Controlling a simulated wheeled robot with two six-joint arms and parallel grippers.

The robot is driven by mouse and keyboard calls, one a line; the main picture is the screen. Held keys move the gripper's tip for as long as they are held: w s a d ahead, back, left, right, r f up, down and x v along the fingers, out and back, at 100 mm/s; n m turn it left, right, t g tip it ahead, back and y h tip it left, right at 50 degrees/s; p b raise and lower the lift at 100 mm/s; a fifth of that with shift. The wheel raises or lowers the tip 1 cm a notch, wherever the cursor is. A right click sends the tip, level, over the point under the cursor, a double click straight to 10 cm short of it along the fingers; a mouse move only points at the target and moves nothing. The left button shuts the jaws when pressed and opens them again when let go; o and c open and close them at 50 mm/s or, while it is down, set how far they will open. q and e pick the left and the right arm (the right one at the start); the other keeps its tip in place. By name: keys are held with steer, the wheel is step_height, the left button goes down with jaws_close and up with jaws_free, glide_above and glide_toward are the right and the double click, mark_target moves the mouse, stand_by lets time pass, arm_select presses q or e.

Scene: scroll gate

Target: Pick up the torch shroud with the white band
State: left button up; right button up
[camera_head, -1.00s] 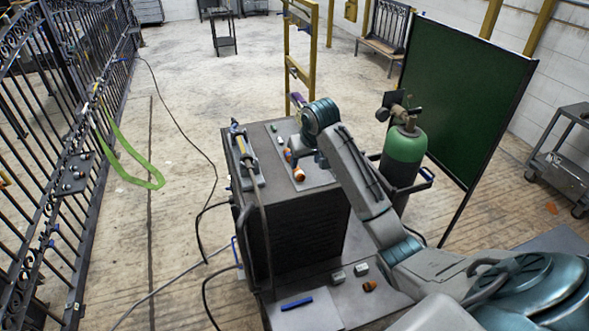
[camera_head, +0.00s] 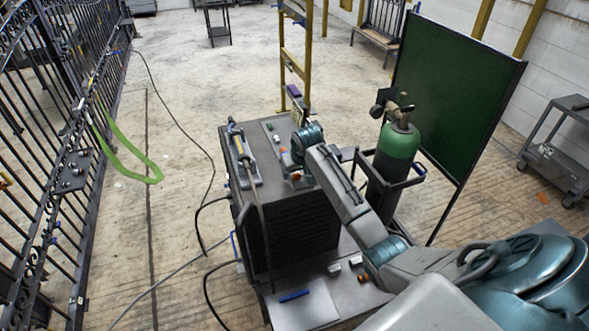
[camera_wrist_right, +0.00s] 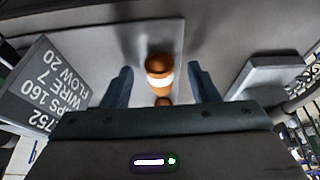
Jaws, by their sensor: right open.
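The orange torch shroud with the white band (camera_wrist_right: 159,75) stands on a grey plate on the welder's top in the right wrist view. My right gripper (camera_wrist_right: 161,86) is open, with one finger on each side of the shroud and a visible gap to each. In the head view, my right gripper (camera_head: 299,160) is over the right part of the welder's top, its fingertips mostly hidden by the wrist. Only a small orange part of the shroud (camera_head: 296,177) shows there beside the gripper. My left gripper is not in view.
A torch in a holder (camera_head: 242,158) lies left on the welder's top. A sign with numbers (camera_wrist_right: 45,85) stands close left in the wrist view. A green gas cylinder (camera_head: 398,145) stands right of the welder. Another orange piece (camera_head: 364,277) lies on the lower front surface.

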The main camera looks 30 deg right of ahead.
steer(key=shift+f, duration=0.15)
jaws_close()
steer(key=shift+w+r+b, duration=0.1)
steer(key=shift+r+b, duration=0.55)
steer(key=shift+b, duration=0.05)
step_height(320, 180, up, 2)
steer(key=shift+r+b, duration=0.1)
steer(key=shift+b, duration=0.85)
steer(key=s+a+r+b, duration=0.1)
steer(key=s+a+b, duration=0.4)
steer(key=s, duration=0.9)
steer(key=shift+s+a+r, duration=0.15)
steer(key=shift+a+r, duration=0.15)
steer(key=shift+a, duration=1.05)
